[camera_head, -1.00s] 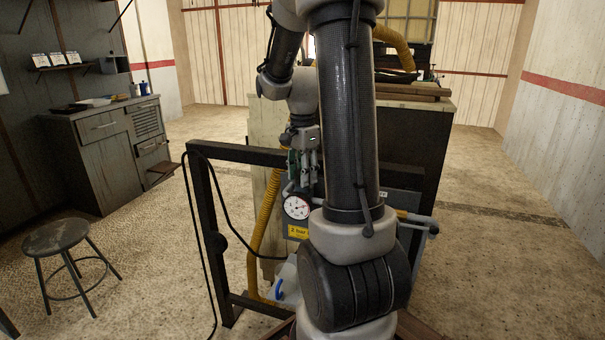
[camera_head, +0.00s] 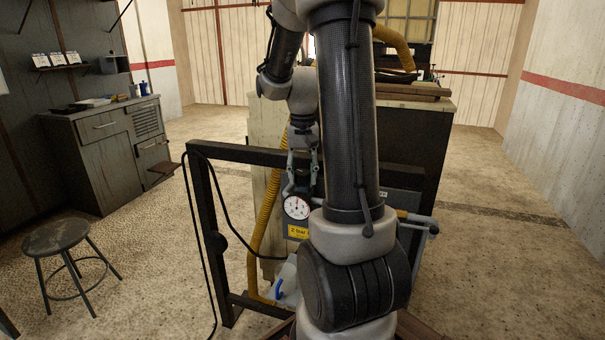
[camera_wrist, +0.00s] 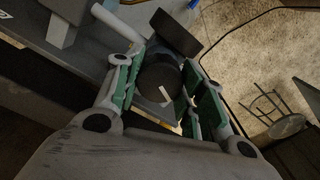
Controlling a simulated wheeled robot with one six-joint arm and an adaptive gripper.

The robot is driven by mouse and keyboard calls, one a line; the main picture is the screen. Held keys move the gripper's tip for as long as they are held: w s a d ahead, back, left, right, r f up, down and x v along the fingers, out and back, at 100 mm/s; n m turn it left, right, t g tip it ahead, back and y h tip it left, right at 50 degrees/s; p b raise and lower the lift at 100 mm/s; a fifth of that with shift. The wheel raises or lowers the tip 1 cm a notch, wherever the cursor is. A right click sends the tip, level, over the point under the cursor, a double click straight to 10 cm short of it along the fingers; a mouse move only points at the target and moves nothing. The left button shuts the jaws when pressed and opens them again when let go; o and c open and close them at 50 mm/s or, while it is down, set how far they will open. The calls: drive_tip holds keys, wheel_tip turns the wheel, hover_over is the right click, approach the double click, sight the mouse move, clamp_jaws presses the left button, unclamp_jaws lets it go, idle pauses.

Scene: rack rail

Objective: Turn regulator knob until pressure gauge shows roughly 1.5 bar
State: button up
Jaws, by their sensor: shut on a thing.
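The pressure gauge (camera_head: 297,207) has a white round dial in a dark rim and faces the camera in the head view. Its needle is too small to read surely, but seems to point near the top. My gripper (camera_head: 303,172) points down just above and behind the gauge. In the wrist view, my gripper (camera_wrist: 165,90) has its green-padded fingers on both sides of the dark round regulator knob (camera_wrist: 158,78), which bears a pale mark. It is shut on this knob.
A yellow label (camera_head: 298,232) reading about 2 bar sits below the gauge. A dark frame (camera_head: 207,225) with a hanging black cable stands to the left. A yellow hose (camera_head: 265,225) runs behind it. A stool (camera_head: 57,238) stands on open floor at left.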

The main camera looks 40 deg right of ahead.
sight(302, 172)
drive_tip(key=shift+n, duration=2)
drive_tip(key=o, duration=1)
wheel_tip(302, 172, up, 12)
